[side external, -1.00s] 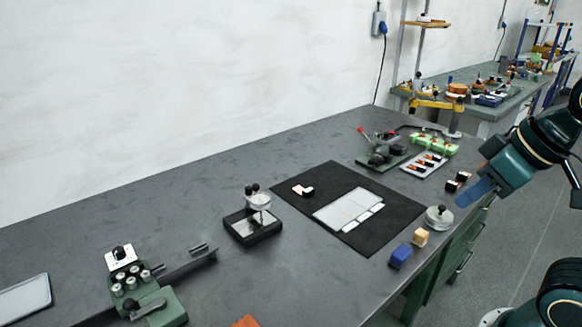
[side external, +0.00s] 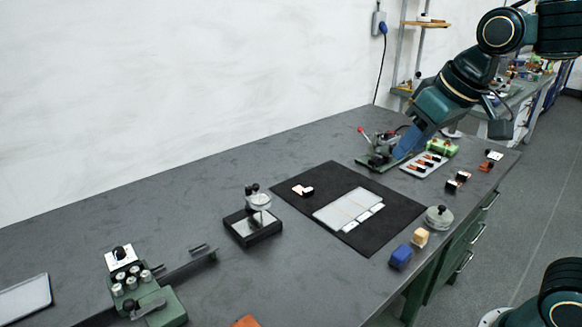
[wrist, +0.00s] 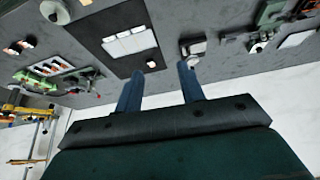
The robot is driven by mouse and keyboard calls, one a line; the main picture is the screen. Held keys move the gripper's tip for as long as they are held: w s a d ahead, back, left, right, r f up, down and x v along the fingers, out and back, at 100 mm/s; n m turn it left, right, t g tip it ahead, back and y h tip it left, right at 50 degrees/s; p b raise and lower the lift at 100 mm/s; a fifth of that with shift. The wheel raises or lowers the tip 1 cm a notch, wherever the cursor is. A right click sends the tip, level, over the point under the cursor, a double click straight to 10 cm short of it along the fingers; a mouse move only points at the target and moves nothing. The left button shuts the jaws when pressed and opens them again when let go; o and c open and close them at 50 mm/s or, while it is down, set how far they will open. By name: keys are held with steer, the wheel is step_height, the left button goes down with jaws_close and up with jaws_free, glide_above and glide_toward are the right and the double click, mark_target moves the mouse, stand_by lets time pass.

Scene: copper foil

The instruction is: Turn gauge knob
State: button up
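A small gauge stand has a black base (side external: 254,230), a round pale dial (side external: 259,201) and black knobs (side external: 252,189) on top. It stands left of the dark mat, and shows in the wrist view (wrist: 192,48) beyond the right fingertip. Further left, a green fixture has a white plate with a black knob (side external: 119,253); I cannot tell which knob is the gauge knob. My gripper (side external: 402,150) is raised at the far right end of the bench, near the red-handled clamp. In the wrist view its two blue fingers (wrist: 161,70) are spread, with nothing between them.
The dark mat (side external: 305,210) holds pale panels (side external: 349,209) and a copper piece (side external: 302,190). A round lidded weight (side external: 438,217), a tan block (side external: 420,237) and a blue block (side external: 400,256) line the front edge. The red-handled clamp (side external: 379,148) stands at the back. Bare bench surrounds the gauge stand.

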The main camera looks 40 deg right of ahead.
steer(key=w+a, duration=0.2)
steer(key=w, duration=0.7)
steer(key=m, duration=0.1)
glide_above(249, 188)
steer(key=s+a, duration=0.1)
steer(key=s, duration=0.5)
step_height(249, 188, down, 10)
steer(key=shift+w+g+h, duration=0.25)
steer(key=shift+g+h, duration=0.05)
steer(key=shift+g, duration=0.1)
steer(key=shift+f, duration=0.15)
steer(key=x, duration=1.3)
steer(key=shift+w+d+f, duration=0.1)
steer(key=shift+w+f, duration=0.05)
steer(key=shift+f, duration=0.1)
jaws_close()
